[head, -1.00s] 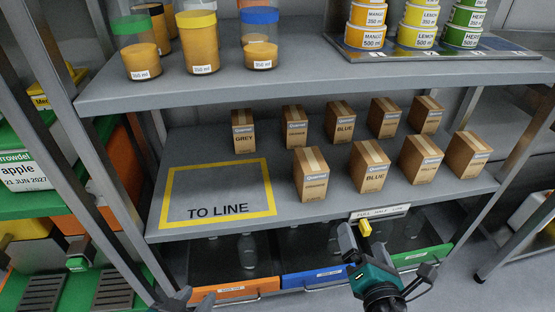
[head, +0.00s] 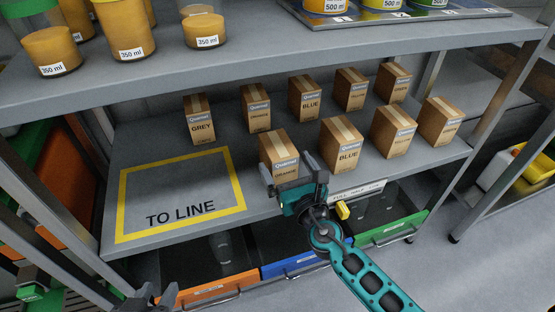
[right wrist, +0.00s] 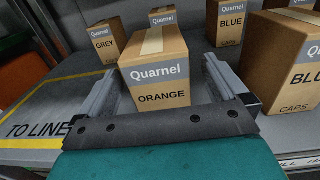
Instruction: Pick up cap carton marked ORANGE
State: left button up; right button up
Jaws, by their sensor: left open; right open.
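The front cap carton marked ORANGE (head: 278,152) stands upright on the middle shelf, at the left end of the front row. In the right wrist view this carton (right wrist: 155,78) is straight ahead, its label facing me. My right gripper (head: 287,169) is open at its front; the fingers (right wrist: 160,70) point along its left and right sides, and I cannot tell whether they touch it. A second carton (head: 256,108) in the back row seems to read ORANGE too. My left gripper (head: 150,298) is open and empty at the bottom edge, partly cut off.
A GREY carton (head: 199,120) stands behind left and a BLUE carton (head: 341,145) to the right. The yellow-framed TO LINE area (head: 180,190) is empty. The upper shelf (head: 240,70) with jars overhangs the cartons. Colour-fronted bins (head: 290,264) sit below.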

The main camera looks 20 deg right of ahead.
aim_at(278, 151)
jog(key=w, duration=0.5)
jog(key=shift+w+a+b, duration=0.15)
jog(key=shift+a+b, duration=0.15)
jog(key=shift+a, duration=0.05)
jog(key=c, duration=1)
jog(key=shift+r, duration=0.1)
jog(key=shift+c, duration=0.7)
jog(key=shift+r, duration=0.1)
